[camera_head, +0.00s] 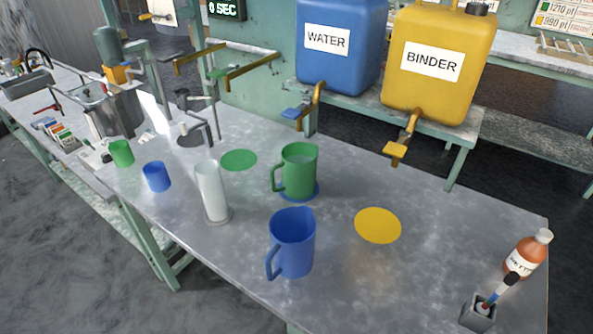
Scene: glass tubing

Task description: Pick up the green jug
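The green jug (299,172) stands upright on the metal table, on top of a blue round mat (315,194). Its handle points left and its spout points right. There seems to be some pale content inside it, but I cannot tell what. Neither of my grippers shows in the head view, and nothing is touching the jug.
A blue jug (292,243) stands in front of the green one. A white cylinder (211,191) stands to its left. The green mat (238,160) and yellow mat (378,225) are bare. The water tank tap (308,105) hangs behind the jug. A brown bottle (527,255) stands far right.

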